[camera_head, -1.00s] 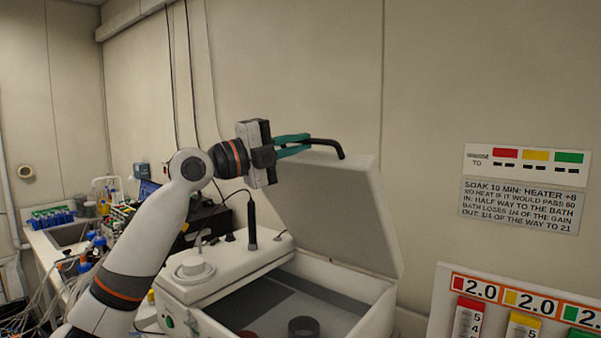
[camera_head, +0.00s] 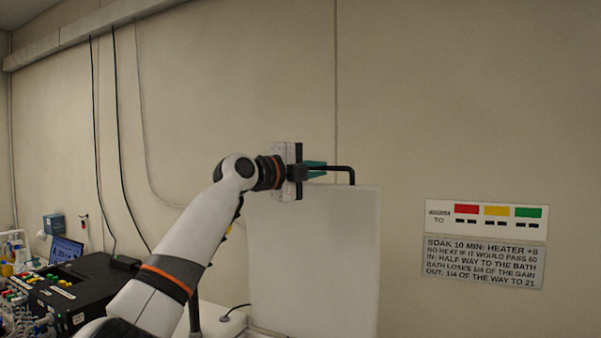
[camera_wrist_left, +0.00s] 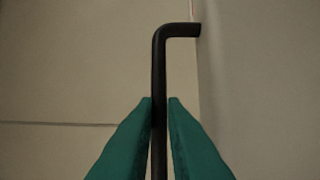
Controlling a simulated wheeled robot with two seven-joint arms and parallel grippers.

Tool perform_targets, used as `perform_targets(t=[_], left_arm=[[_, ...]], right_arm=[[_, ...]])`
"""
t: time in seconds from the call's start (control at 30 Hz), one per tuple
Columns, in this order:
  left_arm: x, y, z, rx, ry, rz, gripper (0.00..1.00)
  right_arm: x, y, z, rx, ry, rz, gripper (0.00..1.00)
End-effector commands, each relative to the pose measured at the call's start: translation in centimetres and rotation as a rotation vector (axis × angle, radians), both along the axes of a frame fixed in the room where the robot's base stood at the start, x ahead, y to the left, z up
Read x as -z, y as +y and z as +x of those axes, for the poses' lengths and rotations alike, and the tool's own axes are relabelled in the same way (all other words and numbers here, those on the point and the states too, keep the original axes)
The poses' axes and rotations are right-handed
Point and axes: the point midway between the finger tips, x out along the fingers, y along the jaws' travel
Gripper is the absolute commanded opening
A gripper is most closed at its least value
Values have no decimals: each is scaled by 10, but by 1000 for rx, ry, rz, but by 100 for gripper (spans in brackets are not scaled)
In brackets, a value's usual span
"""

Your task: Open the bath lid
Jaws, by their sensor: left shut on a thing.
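The bath lid (camera_head: 315,262) is a pale flat panel. In the head view it stands raised, close to upright, with its black bar handle (camera_head: 345,169) at the top edge. My left gripper (camera_head: 318,170) has teal fingers and is shut on the handle. In the left wrist view the black handle (camera_wrist_left: 160,75) runs between the two teal fingertips (camera_wrist_left: 160,105) and bends right to the lid (camera_wrist_left: 250,90). The bath body is mostly below the head view. My right gripper is not in view.
A black box device (camera_head: 85,290) and a laptop (camera_head: 66,250) are at the lower left. A sign with colour bars (camera_head: 485,245) is on the wall at the right. The wall (camera_head: 450,90) behind the lid is bare.

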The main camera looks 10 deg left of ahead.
Motion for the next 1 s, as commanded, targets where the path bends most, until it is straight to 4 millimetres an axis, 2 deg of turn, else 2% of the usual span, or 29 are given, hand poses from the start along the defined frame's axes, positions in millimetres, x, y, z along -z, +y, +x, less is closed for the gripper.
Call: perform_targets(t=[0.03, 0.23, 0.73, 0.77, 0.87, 1.0], left_arm=[[-18, -1, -2, -3, -28, -22, 0], [-19, -7, 5, -3, -29, -21, 0], [-20, -9, 7, -2, -31, -24, 0], [-20, -8, 7, -3, -32, -24, 15], [-20, -8, 7, -3, -31, -24, 32], [-19, -9, 7, -4, -31, -21, 32]], right_arm=[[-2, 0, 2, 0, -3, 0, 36], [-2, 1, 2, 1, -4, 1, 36], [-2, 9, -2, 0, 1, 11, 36], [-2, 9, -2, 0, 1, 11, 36], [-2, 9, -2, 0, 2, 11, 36], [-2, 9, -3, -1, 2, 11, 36]])
